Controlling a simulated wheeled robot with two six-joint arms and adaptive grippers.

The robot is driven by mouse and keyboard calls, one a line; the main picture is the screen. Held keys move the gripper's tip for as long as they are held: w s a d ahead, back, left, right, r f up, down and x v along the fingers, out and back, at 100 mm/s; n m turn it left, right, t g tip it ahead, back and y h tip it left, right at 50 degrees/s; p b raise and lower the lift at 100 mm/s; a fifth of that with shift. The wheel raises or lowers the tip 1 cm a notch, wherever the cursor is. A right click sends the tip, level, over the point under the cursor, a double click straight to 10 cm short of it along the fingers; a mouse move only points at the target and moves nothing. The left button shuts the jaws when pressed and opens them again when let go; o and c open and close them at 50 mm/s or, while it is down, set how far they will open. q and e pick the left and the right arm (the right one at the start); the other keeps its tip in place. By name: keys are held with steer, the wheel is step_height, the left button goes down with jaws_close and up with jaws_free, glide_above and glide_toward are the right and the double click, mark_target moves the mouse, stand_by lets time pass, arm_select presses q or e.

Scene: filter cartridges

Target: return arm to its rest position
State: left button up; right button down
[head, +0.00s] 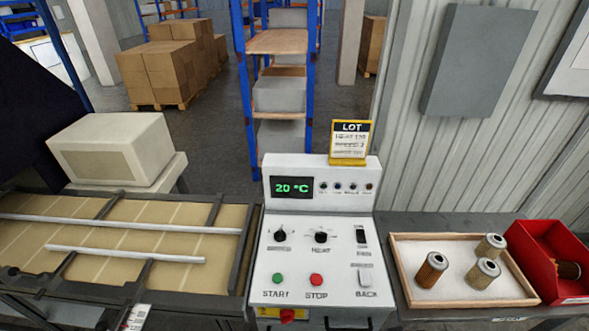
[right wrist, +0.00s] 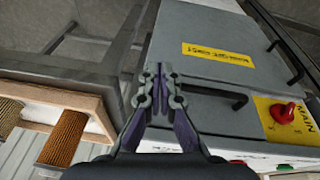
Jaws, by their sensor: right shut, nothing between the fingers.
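My right gripper (right wrist: 158,88) shows only in the right wrist view. Its fingers are together with nothing between them. It is in front of the grey cabinet (right wrist: 200,25), which has a yellow label and a red main switch (right wrist: 284,113). A wooden tray (right wrist: 85,98) with brown filter cartridges (right wrist: 65,138) shows at the left of that view. No part of either arm shows in the head view, and my left gripper is not in view.
The white control panel (head: 314,245) reads 20 °C and carries a LOT sign (head: 350,140). To its right, the tray (head: 400,262) holds three upright cartridges, beside a red bin (head: 545,250) with a cartridge in it. A belt conveyor (head: 120,270) lies left.

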steer(key=s+d+f+g+b, duration=0.1)
steer(key=s+f+b, duration=0.25)
steer(key=f, duration=0.95)
steer(key=s+d+f+b, duration=0.15)
steer(key=s+f, duration=0.25)
steer(key=f, duration=0.8)
steer(key=s+f+b, duration=0.4)
steer(key=s+f, duration=1)
steer(key=s, duration=0.1)
steer(key=shift+f+g, duration=0.3)
steer(key=shift+g, duration=0.1)
